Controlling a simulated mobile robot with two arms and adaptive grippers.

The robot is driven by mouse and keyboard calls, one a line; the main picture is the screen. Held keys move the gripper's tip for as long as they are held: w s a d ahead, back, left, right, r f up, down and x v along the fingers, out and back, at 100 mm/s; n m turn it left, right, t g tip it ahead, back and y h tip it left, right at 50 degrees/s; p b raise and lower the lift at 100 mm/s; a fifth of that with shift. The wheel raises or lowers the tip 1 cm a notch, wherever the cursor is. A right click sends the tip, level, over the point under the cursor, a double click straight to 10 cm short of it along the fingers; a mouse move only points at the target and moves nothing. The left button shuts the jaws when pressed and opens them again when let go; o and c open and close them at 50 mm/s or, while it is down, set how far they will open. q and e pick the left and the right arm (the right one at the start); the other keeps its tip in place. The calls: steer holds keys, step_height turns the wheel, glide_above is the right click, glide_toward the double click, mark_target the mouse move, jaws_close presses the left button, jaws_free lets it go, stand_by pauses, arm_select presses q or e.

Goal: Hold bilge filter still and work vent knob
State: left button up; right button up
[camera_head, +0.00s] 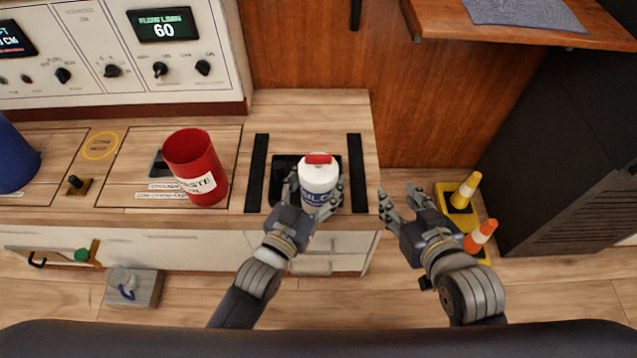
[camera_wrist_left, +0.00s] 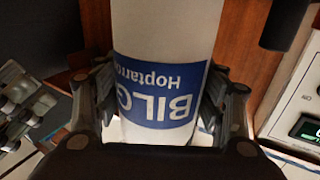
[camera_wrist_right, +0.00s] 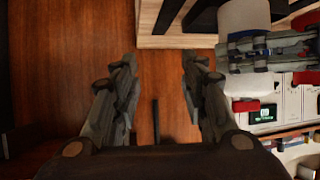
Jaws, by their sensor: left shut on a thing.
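The bilge filter (camera_head: 319,180) is a white canister with a blue label, standing upright on a black pad on the counter. A red vent knob (camera_head: 318,159) sits on its top. My left gripper (camera_head: 316,196) is shut around the canister from the front, with a finger on each side. In the left wrist view the filter (camera_wrist_left: 165,90) fills the space between the fingers, its label upside down. My right gripper (camera_head: 403,203) is open and empty, right of the counter's edge and apart from the filter. The right wrist view shows its fingers (camera_wrist_right: 157,75) spread.
A red labelled cup (camera_head: 195,165) stands left of the filter, and a blue container (camera_head: 14,160) at the far left. Black strips (camera_head: 357,172) flank the pad. A control panel (camera_head: 120,50) rises behind the counter.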

arm_select(q)
steer(key=shift+w+f+b, duration=0.25)
steer(key=shift+w+f, duration=0.1)
steer(key=shift+w, duration=0.35)
steer(key=shift+w+f+b, duration=0.2)
steer(key=shift+w+f, duration=0.1)
steer(key=shift+w, duration=0.35)
steer(key=shift+w+a+f+b, duration=0.1)
steer(key=shift+w+f+b, duration=0.05)
steer(key=shift+w, duration=0.35)
steer(key=shift+w+f+b, duration=0.15)
steer(key=shift+w, duration=0.3)
steer(key=shift+w+f, duration=0.2)
steer(key=shift+w, duration=0.55)
steer(key=shift+w+r+b, duration=0.15)
steer(key=shift+w+b, duration=0.25)
steer(key=shift+w, duration=0.25)
arm_select(e)
steer(key=w+a+r+t+y, duration=0.1)
steer(key=r+t, duration=0.2)
steer(key=r, duration=0.2)
steer(key=w+a+r+t, duration=0.1)
steer(key=w+r+t, duration=0.1)
steer(key=r, duration=0.3)
steer(key=shift+w+a+r+t+y, duration=0.15)
steer(key=shift+w+r+t+y, duration=0.15)
steer(key=shift+t+y, duration=0.1)
arm_select(q)
steer(key=shift+w+d, duration=0.15)
steer(key=shift+d, duration=0.05)
